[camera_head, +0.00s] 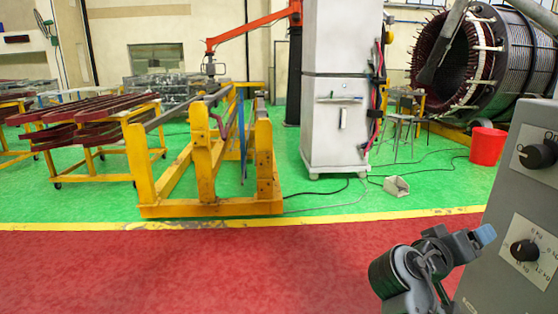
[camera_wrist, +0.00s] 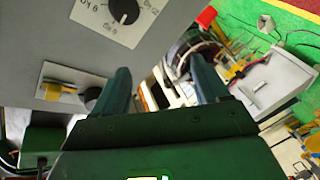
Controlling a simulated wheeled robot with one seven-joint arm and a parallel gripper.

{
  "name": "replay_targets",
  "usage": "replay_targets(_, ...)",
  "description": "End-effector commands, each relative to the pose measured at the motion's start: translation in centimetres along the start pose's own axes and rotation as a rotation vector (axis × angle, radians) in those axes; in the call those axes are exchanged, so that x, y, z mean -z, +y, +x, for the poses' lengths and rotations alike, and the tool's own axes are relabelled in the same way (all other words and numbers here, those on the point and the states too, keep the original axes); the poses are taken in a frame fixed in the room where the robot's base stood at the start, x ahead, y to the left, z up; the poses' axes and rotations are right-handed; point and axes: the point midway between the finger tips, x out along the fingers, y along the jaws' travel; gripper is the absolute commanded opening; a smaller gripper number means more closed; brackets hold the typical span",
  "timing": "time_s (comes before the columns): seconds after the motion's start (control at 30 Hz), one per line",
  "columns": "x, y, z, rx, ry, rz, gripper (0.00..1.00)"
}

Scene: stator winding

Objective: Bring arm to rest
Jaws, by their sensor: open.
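My arm (camera_head: 405,275) shows at the lower right of the head view, folded in front of the red floor. My gripper (camera_wrist: 161,76) shows in the wrist view with its two dark blue-green fingers wide apart and nothing between them. In the head view a blue part at its end (camera_head: 485,234) is close beside the grey control box (camera_head: 492,205); I cannot tell whether they touch. In the wrist view the left finger overlaps the face of this box, which bears a black dial (camera_wrist: 124,10) and a yellow switch (camera_wrist: 60,88).
Yellow steel frames (camera_head: 205,165) and a tall grey cabinet (camera_head: 336,110) stand on the green floor. A red bucket (camera_head: 487,146) and the large stator (camera_head: 485,60) are at the right. Cables lie on the floor. The red floor (camera_head: 200,270) in front is clear.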

Motion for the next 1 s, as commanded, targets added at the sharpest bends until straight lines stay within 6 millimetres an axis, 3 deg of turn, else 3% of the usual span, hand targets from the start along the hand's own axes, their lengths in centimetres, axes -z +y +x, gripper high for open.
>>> replay_targets(0.03,-2.3,-1.6,-0.6,0.055,0.022,-0.025,0.74)
replay_targets(0.2,-8.8,-5.8,-3.2,0.245,0.110,-0.065,0.74)
replay_targets(0.33,-13.6,-7.8,-5.9,0.387,0.168,-0.075,0.74)
replay_targets(0.5,-19.5,-9.0,-10.3,0.562,0.233,-0.055,0.74)
replay_targets(0.77,-27.0,-7.3,-17.9,0.798,0.303,0.034,0.74)
replay_targets(1.0,-31.5,-2.4,-24.5,0.964,0.338,0.174,0.74)
